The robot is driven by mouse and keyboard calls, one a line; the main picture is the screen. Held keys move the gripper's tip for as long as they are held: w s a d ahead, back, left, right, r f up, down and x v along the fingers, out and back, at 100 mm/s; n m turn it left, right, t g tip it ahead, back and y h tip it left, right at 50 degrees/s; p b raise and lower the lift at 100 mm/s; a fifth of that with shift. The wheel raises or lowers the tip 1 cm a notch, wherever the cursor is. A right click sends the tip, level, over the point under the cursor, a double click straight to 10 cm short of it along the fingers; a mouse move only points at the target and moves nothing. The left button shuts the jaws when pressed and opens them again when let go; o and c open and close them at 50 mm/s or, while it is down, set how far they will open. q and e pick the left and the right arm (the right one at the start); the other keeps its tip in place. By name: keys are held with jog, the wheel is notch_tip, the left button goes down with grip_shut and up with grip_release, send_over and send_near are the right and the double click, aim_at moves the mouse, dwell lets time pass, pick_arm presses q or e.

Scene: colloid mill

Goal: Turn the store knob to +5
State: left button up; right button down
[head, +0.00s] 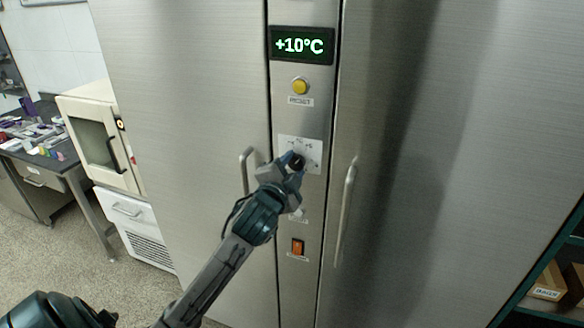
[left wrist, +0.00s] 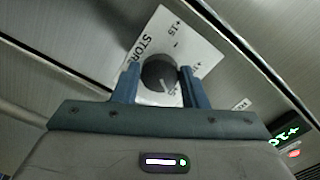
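The store knob (left wrist: 160,73) is a dark round dial on a white scale plate (head: 313,151) on the steel cabinet front. In the left wrist view its plate shows "STOR" and "+15", and a pale pointer line marks the knob's face. My left gripper (head: 294,166) is at the knob, with its two blue fingers (left wrist: 160,84) on opposite sides and close against it. In the head view the gripper partly hides the knob and plate. The display (head: 302,45) above reads +10°C. My right gripper is not in view.
A yellow reset button (head: 300,86) is above the plate, and an orange switch (head: 298,247) is below it. Door handles (head: 345,212) (head: 246,170) stand out on both sides of the panel. A bench and a white oven are at the left, and a shelf with boxes at the lower right.

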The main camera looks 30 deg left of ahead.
pick_arm(q)
jog(key=o, duration=0.3)
jog(key=shift+o, duration=0.2)
jog(key=shift+s, duration=0.1)
jog(key=shift+s+d+f, duration=0.1)
jog(key=shift+s+d, duration=0.05)
jog(key=shift+s, duration=0.2)
jog(key=p+v, duration=0.3)
jog(key=v, duration=0.7)
